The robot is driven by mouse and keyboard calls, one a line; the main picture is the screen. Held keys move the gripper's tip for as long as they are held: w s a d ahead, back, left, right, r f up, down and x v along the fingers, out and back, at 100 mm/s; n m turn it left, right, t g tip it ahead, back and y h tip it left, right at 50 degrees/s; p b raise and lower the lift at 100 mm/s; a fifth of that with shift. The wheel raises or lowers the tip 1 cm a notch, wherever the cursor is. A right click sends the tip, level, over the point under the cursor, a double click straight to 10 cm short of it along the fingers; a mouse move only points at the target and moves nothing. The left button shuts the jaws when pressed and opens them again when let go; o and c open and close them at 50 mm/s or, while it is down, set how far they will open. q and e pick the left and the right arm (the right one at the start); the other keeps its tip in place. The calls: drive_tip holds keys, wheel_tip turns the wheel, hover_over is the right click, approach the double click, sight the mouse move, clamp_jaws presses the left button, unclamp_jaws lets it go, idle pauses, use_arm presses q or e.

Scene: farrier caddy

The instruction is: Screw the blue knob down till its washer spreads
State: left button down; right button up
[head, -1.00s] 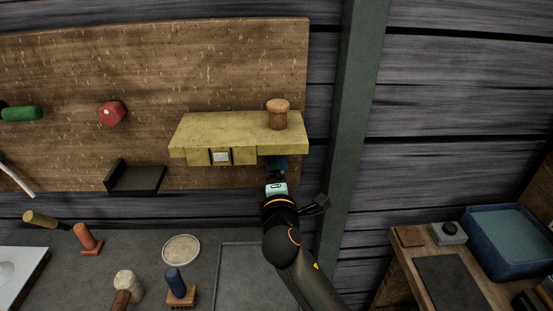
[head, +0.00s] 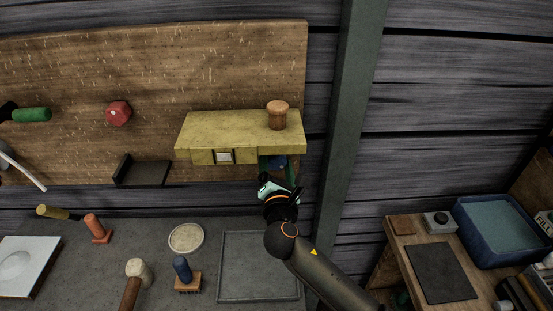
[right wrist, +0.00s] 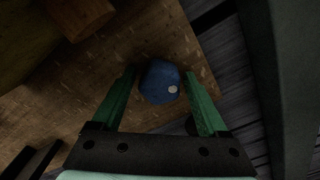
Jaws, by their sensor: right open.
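The blue knob (head: 278,162) shows in the shade below the right end of the yellow shelf, partly hidden by my right gripper. In the right wrist view the knob (right wrist: 158,84) is a rounded blue shape with a small pale dot. My right gripper (right wrist: 161,75) is open, with one green finger on each side of the knob and a visible gap to each. I cannot tell how deep the knob sits between the fingers. The washer is not visible. In the head view my right gripper (head: 277,174) is just under the shelf. My left gripper is not in view.
The yellow shelf (head: 235,129) carries a brown corked jar (head: 277,119) above my gripper. A red knob (head: 118,113) and black bracket (head: 148,173) are on the board. Below are a mallet (head: 135,275), a brush (head: 187,282) and a flat tray (head: 258,265).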

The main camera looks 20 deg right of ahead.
sight(277, 165)
drive_tip(key=shift+n, duration=0.8)
drive_tip(key=shift+c, duration=0.4)
clamp_jaws()
drive_tip(key=shift+o, duration=0.6)
unclamp_jaws()
drive_tip(key=shift+s, duration=0.1)
drive_tip(key=shift+v, duration=2.5)
